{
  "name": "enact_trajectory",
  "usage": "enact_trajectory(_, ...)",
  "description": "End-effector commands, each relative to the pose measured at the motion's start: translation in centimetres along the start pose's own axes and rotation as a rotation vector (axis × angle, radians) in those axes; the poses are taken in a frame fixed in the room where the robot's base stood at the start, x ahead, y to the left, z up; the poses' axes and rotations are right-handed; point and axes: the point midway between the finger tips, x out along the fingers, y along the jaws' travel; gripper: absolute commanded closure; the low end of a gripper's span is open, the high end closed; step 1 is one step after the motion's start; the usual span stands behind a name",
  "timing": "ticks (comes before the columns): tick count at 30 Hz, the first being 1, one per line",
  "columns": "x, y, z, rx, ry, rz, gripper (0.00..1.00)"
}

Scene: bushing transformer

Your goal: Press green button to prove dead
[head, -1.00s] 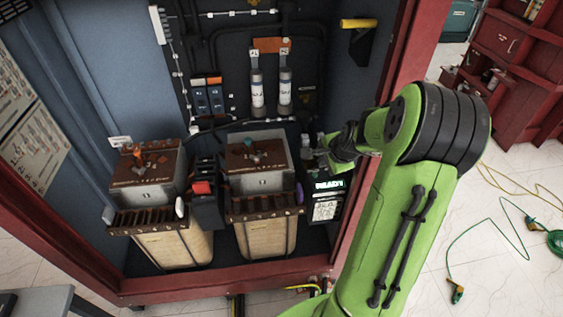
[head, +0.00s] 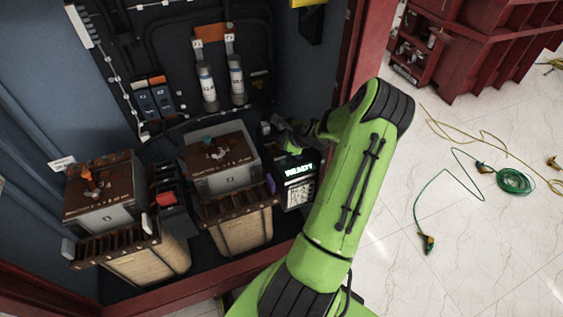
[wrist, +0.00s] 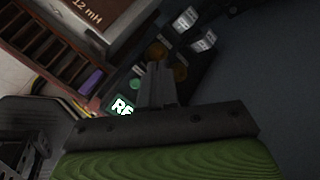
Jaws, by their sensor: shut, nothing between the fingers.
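The tester unit with a lit green READY screen (head: 300,169) stands at the right of the cabinet floor. In the wrist view part of the screen (wrist: 122,107) shows, left of my fingers. In the head view my gripper (head: 283,126) is small and partly hidden by my wrist.
Two transformers (head: 228,155) (head: 108,205) stand left of the unit. The cabinet's red frame (head: 368,45) rises beside my arm. Red cabinets (head: 470,45) and a coiled green cable (head: 514,181) are on the right. The tiled floor between them is mostly free.

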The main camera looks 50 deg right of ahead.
Motion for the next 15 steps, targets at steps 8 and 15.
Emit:
enact_trajectory(8, 3.2, 2.4, -2.4, 0.000, 0.000, 0.002, 1.00)
enact_trajectory(15, 5.4, 3.9, -3.9, 0.000, 0.000, 0.001, 1.00)
